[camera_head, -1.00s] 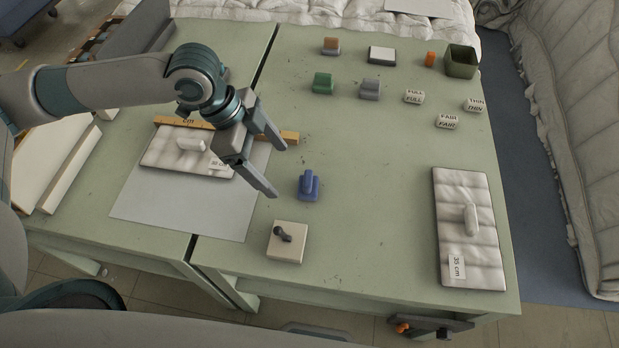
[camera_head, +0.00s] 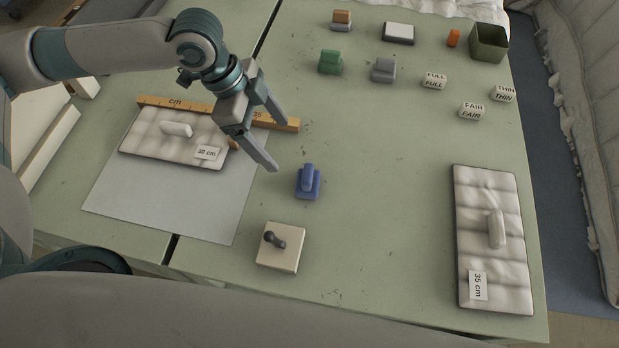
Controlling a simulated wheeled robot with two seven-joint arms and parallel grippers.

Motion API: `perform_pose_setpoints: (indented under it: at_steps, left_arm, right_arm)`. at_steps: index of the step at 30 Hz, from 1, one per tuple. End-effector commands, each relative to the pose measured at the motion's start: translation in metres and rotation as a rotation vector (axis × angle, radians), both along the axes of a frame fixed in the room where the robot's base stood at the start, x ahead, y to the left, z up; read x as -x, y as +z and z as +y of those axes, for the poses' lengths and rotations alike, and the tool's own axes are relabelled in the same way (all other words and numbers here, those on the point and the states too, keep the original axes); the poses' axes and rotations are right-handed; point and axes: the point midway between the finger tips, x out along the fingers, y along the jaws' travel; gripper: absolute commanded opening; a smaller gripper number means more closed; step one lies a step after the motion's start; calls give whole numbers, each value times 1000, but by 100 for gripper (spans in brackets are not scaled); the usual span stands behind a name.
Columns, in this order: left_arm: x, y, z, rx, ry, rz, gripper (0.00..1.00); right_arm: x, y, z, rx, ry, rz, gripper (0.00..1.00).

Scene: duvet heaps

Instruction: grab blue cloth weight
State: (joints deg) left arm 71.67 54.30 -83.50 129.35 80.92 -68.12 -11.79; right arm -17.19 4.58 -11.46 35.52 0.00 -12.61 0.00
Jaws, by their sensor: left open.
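The blue cloth weight (camera_head: 308,183) stands on the green table, right of the middle seam, with its raised grip on top. My left gripper (camera_head: 281,144) is open and empty. Its two fingers point down and to the right, above and to the upper left of the blue weight, apart from it. My right gripper is not in view.
A cream block with a dark knob (camera_head: 281,248) sits just below the blue weight. A quilted 30 cm sample (camera_head: 150,143) and ruler (camera_head: 176,105) lie left; a 35 cm sample (camera_head: 487,265) lies right. Green (camera_head: 330,62) and grey (camera_head: 383,70) weights stand farther back. The table's middle right is clear.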

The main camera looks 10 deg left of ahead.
Motion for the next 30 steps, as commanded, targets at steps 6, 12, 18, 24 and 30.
perform_pose_setpoints:
  at_steps: [6, 12, 18, 24, 30]
  left_arm:
    - [0, -5, 0, 0, 0, 0, 80]
    - [0, -5, 0, 0, 0, 0, 80]
    - [0, -13, -4, 0, -1, 2, 80]
    - [0, -38, -15, -1, -2, 4, 80]
    - [-1, -71, -29, -1, -1, 4, 80]
  right_arm:
    - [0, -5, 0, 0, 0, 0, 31]
    - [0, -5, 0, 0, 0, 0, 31]
    - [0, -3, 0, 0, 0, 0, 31]
    - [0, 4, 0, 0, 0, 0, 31]
    - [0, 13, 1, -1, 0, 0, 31]
